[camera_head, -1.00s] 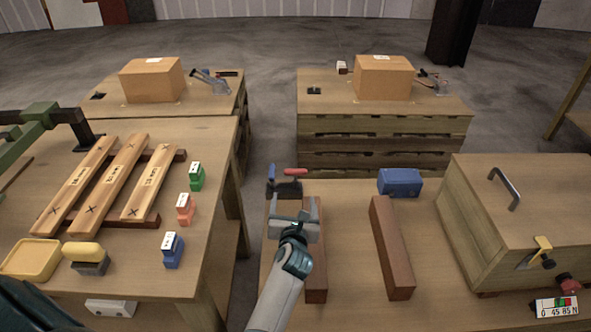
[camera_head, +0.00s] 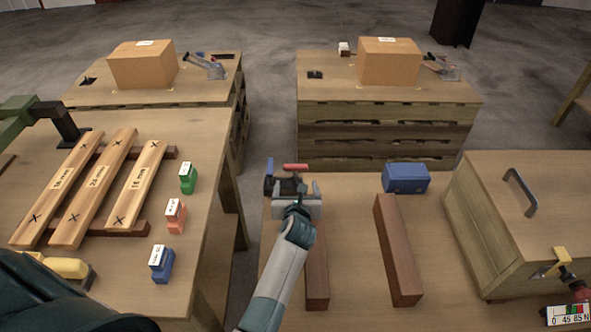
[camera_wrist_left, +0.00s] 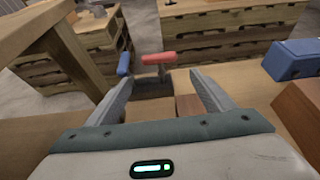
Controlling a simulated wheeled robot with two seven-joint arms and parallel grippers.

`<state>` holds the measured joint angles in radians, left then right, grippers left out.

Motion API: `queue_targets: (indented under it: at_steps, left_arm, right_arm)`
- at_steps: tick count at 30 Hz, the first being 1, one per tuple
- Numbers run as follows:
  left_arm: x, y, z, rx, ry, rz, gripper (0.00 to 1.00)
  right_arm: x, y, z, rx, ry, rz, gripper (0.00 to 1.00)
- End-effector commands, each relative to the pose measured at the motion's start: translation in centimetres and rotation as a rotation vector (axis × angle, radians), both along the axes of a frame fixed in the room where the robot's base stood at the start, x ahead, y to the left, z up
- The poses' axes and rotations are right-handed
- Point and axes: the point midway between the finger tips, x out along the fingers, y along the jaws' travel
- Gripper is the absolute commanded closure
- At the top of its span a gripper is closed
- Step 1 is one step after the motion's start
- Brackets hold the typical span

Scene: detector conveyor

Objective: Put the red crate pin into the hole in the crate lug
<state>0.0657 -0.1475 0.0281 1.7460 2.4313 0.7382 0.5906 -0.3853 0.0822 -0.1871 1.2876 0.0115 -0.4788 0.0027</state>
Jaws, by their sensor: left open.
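The red pin (camera_head: 295,167) shows a red bar-shaped handle and sits in a dark holder (camera_head: 287,186), beside a blue-handled pin (camera_head: 269,168). My left gripper (camera_head: 299,192) is open and empty, just on the near side of the holder. In the left wrist view, the red handle (camera_wrist_left: 158,58) lies beyond the gap between the open fingertips (camera_wrist_left: 160,82); the blue handle (camera_wrist_left: 124,64) is near the left fingertip. My right gripper is not seen.
Two brown bars (camera_head: 398,250) lie on the near table, one partly under my left arm. A blue block (camera_head: 405,178) stands behind them. A gauge (camera_head: 570,313) with a red knob is by the crate. The left table holds planks (camera_head: 95,195) and small coloured blocks.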

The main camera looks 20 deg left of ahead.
Motion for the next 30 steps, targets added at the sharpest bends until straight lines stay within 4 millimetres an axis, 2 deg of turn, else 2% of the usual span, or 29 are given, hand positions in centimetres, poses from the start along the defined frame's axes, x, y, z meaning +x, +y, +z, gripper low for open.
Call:
queue_targets:
  at_steps: [7,24,30]
  left_arm:
    - [1.4,0.7,-0.6,0.001,0.0,0.0,0.24]
    - [8.9,4.3,-4.0,0.001,0.0,0.0,0.24]
    - [10.1,4.9,-4.6,0.002,0.0,-0.001,0.24]
  right_arm:
    - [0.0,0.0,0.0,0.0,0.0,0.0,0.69]
    - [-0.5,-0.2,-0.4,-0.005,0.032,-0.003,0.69]
    - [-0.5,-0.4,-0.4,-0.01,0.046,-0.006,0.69]
